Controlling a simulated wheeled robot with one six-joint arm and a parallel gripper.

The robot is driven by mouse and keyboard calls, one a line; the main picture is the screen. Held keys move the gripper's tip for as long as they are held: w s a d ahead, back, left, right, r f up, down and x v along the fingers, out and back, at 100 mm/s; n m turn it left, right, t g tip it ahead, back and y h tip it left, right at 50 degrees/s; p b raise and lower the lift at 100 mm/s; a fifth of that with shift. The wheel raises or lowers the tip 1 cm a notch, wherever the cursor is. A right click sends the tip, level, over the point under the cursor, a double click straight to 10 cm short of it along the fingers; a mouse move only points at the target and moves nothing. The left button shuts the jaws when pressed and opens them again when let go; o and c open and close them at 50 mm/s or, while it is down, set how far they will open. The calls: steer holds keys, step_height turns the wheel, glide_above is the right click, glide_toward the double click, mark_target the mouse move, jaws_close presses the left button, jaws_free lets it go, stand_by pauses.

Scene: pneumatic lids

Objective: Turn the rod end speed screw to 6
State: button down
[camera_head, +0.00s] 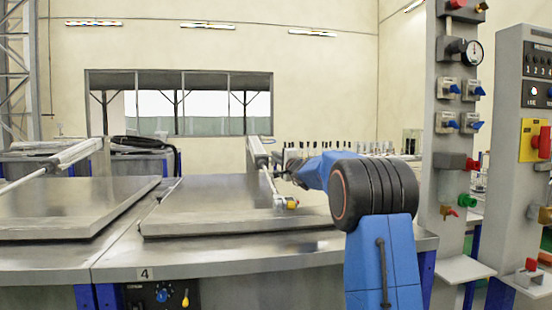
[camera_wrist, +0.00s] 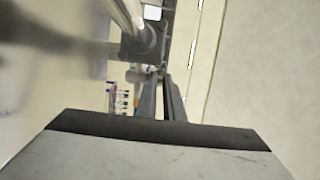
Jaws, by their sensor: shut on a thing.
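The pneumatic cylinder (camera_head: 257,152) of the right lid leans down toward that lid (camera_head: 225,208), its thin rod meeting a yellow-tipped fitting (camera_head: 291,204). My gripper (camera_head: 284,173) reaches in from the right beside the cylinder. In the wrist view, my gripper (camera_wrist: 163,77) has two dark, nearly parallel fingers close together, with their tips at the dark end cap (camera_wrist: 142,42) of the cylinder tube (camera_wrist: 128,14). The fingers are shut on the small rod end speed screw at that cap. The screw and its scale are too small and hidden to read.
A second lid (camera_head: 75,208) with its own cylinder (camera_head: 65,158) lies at the left. A panel with valves and a gauge (camera_head: 472,53) stands at the right. A control box marked 4 (camera_head: 160,296) is on the bench front. Both lids lie nearly flat.

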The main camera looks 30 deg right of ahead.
steer(key=c, duration=2.2)
jaws_free()
steer(key=shift+d, duration=0.1)
steer(key=shift+o, duration=0.2)
steer(key=s+f, duration=0.3)
steer(key=s, duration=1.4)
steer(key=shift+o, duration=0.3)
steer(key=shift+f, duration=0.1)
